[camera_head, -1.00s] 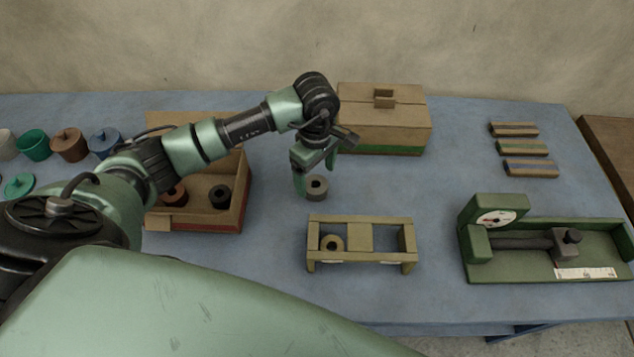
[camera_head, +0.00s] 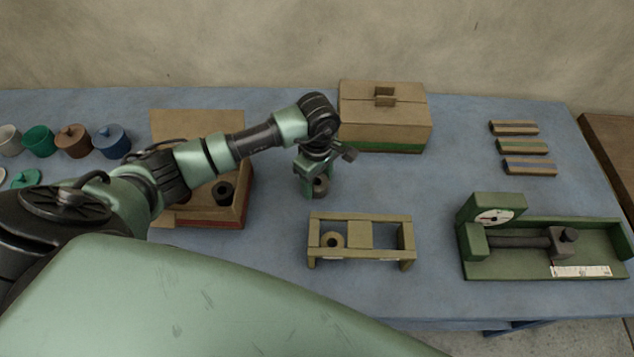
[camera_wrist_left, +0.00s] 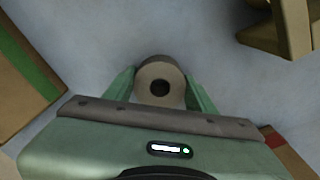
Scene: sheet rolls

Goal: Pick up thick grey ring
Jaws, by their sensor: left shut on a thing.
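The thick grey ring (camera_head: 320,187) stands on the blue table, its dark hole facing up. My left gripper (camera_head: 312,188) is shut on it, with one finger on each side. In the left wrist view the ring (camera_wrist_left: 160,82) sits between the two green fingertips (camera_wrist_left: 160,88), and its hole shows. In the head view the fingers and wrist partly hide the ring. My right gripper is not in view.
A wooden stand (camera_head: 361,219) holding a tan ring (camera_head: 332,240) is just in front. An open box (camera_head: 238,205) with a dark ring is left. A lidded box (camera_head: 385,118) stands behind. A green gauge device (camera_head: 540,265) is right.

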